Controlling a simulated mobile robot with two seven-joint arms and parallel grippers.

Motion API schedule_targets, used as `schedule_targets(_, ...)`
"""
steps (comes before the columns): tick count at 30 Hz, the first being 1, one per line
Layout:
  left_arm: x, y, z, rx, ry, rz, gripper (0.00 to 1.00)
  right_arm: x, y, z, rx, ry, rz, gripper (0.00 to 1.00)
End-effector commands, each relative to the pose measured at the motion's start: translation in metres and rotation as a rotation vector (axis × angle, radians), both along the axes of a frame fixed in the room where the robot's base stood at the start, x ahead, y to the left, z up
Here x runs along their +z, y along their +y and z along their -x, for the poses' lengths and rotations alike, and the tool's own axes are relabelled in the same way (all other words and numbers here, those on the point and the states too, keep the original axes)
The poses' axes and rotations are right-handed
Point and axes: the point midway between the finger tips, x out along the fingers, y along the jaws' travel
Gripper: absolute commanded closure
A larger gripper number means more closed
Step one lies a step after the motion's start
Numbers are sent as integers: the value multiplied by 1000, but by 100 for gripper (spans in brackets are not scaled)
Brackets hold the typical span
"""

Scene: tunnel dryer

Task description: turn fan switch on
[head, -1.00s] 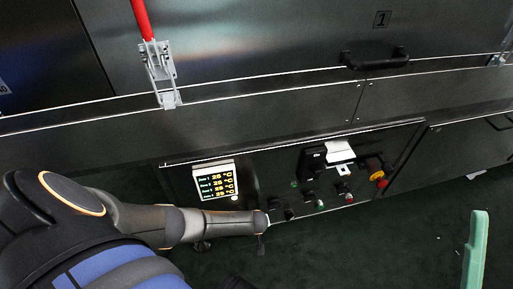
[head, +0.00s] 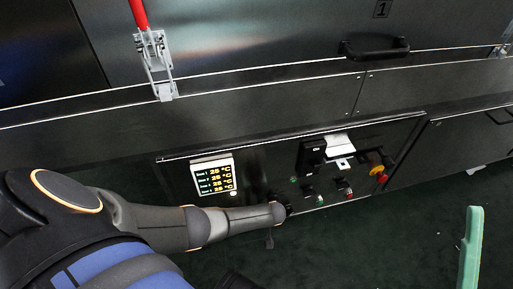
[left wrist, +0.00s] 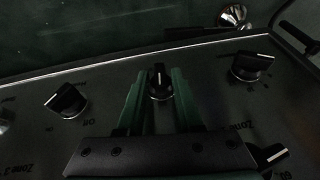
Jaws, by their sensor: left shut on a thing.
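A black rotary knob (left wrist: 160,84) with a pale pointer line sits on the dark control panel (left wrist: 215,85). My left gripper (left wrist: 157,95) has its green fingers on both sides of this knob, shut on it. The pointer line runs nearly straight up in the left wrist view. I cannot read a label that tells whether it is the fan switch. In the head view my left wrist (head: 262,214) hides the gripper and this knob. A pale green upright piece (head: 474,250) at the lower right looks like a finger of my right gripper; its other finger is not visible.
Other knobs stand left (left wrist: 68,101) and right (left wrist: 250,66) of the held one. The panel also carries a temperature display (head: 213,177), a black switch handle (head: 313,157) and a red-and-yellow stop button (head: 379,173). A latch with a red handle (head: 158,65) is above.

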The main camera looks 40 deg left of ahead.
Motion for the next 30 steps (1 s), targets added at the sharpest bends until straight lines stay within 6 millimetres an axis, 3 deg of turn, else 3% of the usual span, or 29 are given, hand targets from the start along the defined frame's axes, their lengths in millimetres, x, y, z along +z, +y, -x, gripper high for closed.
schedule_targets(3, 0, 1, 0, 1, -2, -1, 100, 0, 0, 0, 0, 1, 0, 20)
schedule_targets(4, 0, 1, 0, 2, -2, -1, 62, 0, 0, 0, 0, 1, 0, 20)
schedule_targets(6, 0, 1, 0, 2, -1, 0, 54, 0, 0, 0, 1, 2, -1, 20)
schedule_targets(17, 6, -2, 1, 0, -2, 1, 54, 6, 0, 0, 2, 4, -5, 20)
schedule_targets(30, 75, -28, 11, 1, -2, 3, 54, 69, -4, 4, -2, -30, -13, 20)
